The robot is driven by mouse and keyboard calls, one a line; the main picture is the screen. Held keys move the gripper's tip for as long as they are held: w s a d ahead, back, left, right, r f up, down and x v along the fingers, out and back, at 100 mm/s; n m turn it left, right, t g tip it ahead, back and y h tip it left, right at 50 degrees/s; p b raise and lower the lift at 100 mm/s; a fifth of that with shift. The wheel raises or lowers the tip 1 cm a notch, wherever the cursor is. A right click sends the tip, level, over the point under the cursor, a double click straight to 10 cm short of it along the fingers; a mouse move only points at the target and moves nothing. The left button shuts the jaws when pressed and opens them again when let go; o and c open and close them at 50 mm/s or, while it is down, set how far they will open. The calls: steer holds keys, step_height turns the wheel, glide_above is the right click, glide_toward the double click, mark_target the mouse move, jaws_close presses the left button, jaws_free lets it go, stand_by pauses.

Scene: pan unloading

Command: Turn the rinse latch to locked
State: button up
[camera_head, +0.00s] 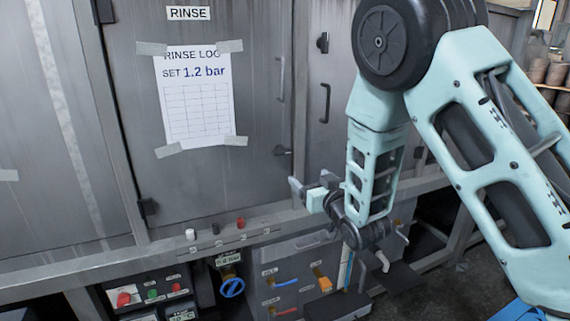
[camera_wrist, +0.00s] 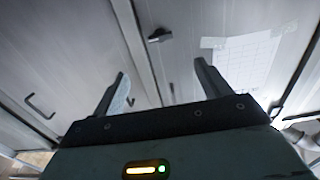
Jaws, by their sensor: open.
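The rinse latch (camera_head: 283,151) is a small dark turn handle near the right edge of the grey RINSE door (camera_head: 240,190). Its lever lies roughly level and points right, toward the door frame. The latch also shows in the wrist view (camera_wrist: 160,35), beyond and above the fingertips, with its lever toward the frame strip. My gripper (camera_head: 311,187) is below and right of the latch in the head view, apart from it. In the wrist view my gripper (camera_wrist: 160,80) has its two fingers wide apart with nothing between them.
A taped rinse log sheet (camera_head: 196,98) hangs on the same door. A bar handle (camera_head: 281,80) is above the latch; the neighbouring door has its own handle (camera_head: 326,103) and latch (camera_head: 323,42). A ledge with small knobs (camera_head: 191,235) and a blue valve wheel (camera_head: 232,287) lie below.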

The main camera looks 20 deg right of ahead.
mark_target(283, 153)
steer(key=w+p, duration=0.1)
steer(key=w, duration=0.4)
steer(key=w+a+p, duration=0.1)
steer(key=w, duration=0.5)
steer(key=w+a+p, duration=0.1)
steer(key=w, duration=0.5)
steer(key=shift+a, duration=0.25)
steer(key=c, duration=1)
